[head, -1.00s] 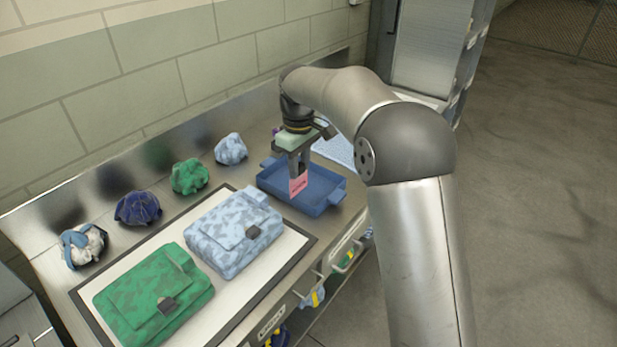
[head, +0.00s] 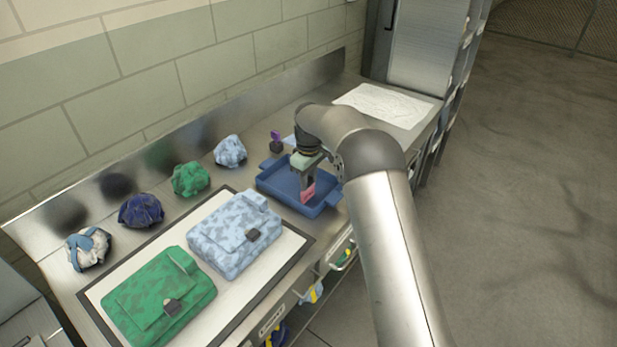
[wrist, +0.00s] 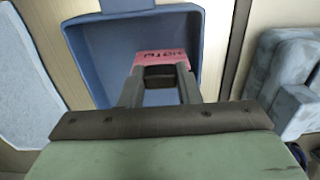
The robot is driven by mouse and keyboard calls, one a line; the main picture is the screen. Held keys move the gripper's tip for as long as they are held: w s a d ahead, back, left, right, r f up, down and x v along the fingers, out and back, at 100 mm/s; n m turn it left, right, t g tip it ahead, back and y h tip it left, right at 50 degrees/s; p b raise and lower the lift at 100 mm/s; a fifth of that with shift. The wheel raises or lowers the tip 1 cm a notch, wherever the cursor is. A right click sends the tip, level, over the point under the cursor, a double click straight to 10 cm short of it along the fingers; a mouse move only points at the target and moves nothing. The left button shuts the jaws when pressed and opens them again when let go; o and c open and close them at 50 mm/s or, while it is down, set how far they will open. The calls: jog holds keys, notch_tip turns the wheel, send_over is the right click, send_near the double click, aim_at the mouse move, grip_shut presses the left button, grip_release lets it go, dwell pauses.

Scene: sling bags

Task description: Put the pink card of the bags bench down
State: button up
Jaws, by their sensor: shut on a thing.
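The pink card (head: 308,192) is held between the fingers of my gripper (head: 306,182), over the blue tray (head: 270,184). In the wrist view the pink card (wrist: 162,58) shows dark lettering and sits at the fingertips of my gripper (wrist: 160,80). The blue tray (wrist: 215,50) lies beyond and below it there. My gripper is shut on the card. Whether the card's lower edge touches the tray floor cannot be told.
A light-blue camouflage bag (head: 235,235) and a green one (head: 150,305) lie on a white, dark-edged mat (head: 282,262). Several crumpled bundles, one of them green (head: 190,178), line the back. A purple-topped item (head: 276,140) stands behind the tray. White paper (head: 385,104) lies at the far right.

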jog(key=o, duration=1.1)
jog(key=shift+f, duration=0.1)
jog(key=shift+c, duration=0.2)
notch_tip(320, 180, up, 12)
jog(key=b, duration=0.2)
jog(key=s+d+r+m, duration=0.3)
jog(key=s+d+r, duration=0.35)
jog(key=s, duration=0.25)
jog(key=s+d+f+m, duration=0.2)
jog(key=s+d, duration=0.2)
jog(key=s, duration=0.7)
jog(key=s+d+f+m, duration=0.3)
jog(key=s+d, duration=0.1)
jog(key=s, duration=0.7)
jog(key=s+d+f+m, duration=0.2)
jog(key=s+d+m, duration=0.1)
jog(key=s, duration=0.8)
jog(key=shift+s+d+f+t, duration=0.3)
jog(key=shift+d+f, duration=0.1)
jog(key=shift+d, duration=0.05)
